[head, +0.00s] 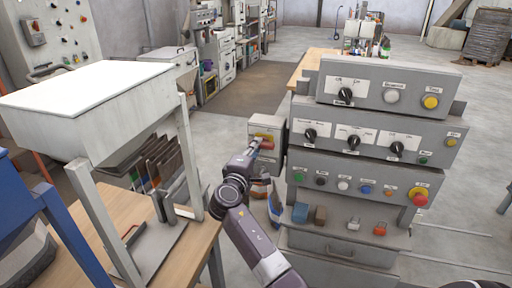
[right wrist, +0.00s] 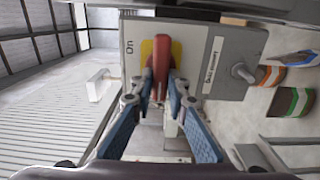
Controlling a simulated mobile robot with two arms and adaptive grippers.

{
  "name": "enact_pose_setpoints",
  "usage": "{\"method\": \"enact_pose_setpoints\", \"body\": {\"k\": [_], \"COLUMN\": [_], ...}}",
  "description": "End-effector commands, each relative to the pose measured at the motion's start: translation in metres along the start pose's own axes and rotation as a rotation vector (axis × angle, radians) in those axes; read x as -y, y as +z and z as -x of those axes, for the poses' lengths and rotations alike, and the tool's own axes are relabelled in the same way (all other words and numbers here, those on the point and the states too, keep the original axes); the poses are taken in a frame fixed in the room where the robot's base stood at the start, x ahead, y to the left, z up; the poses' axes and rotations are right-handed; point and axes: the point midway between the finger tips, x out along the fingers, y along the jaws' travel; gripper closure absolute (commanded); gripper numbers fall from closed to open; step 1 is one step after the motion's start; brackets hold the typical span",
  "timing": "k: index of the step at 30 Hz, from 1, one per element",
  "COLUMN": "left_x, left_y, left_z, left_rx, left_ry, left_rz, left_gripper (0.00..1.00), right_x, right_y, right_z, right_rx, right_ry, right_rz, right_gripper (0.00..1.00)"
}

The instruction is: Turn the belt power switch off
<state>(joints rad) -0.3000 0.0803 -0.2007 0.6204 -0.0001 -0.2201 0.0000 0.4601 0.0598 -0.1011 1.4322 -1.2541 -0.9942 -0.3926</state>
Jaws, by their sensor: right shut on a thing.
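The belt power switch is a red handle (right wrist: 161,58) on a yellow plate, on the face of a grey box (right wrist: 212,52). The word "On" is printed beside the plate; the other label is too small to read surely. In the head view the switch box (head: 263,128) sits at the left side of the stacked control panels. My right gripper (right wrist: 160,90) is shut on the red handle, one finger on each side. In the head view my right gripper (head: 253,156) reaches the box from below and partly hides the handle. My left gripper is not in view.
Stacked grey control panels (head: 375,130) with knobs and buttons stand just right of my right gripper. A white hopper (head: 75,115) on a frame stands over a wooden table (head: 80,210) at the left. Open floor (head: 455,225) lies at the right.

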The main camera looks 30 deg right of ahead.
Motion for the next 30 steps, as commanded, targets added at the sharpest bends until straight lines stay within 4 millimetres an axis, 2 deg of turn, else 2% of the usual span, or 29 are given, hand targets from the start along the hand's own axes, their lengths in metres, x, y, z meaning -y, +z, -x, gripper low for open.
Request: {"method": "enact_pose_setpoints", "body": {"k": [6,7,12,22,26,30], "left_x": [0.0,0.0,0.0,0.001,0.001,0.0], "left_y": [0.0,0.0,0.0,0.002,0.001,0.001], "left_z": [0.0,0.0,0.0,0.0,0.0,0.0], "left_rx": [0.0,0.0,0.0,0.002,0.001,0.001], "left_ry": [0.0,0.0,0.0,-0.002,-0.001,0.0], "left_rz": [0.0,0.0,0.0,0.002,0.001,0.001], "left_gripper": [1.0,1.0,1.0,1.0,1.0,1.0], "right_x": [-0.002,-0.002,-0.002,0.0,0.001,0.001], "right_y": [0.001,0.001,0.001,0.0,-0.001,-0.001], "right_z": [-0.001,-0.001,-0.001,0.005,0.024,0.054], "right_rx": [0.003,0.003,0.002,0.0,-0.002,-0.003], "right_ry": [0.005,0.005,0.003,0.0,-0.001,-0.001], "right_rz": [0.003,0.003,0.002,0.0,-0.001,-0.002], "right_gripper": [1.0,0.84,0.68,0.68,0.68,0.68]}}
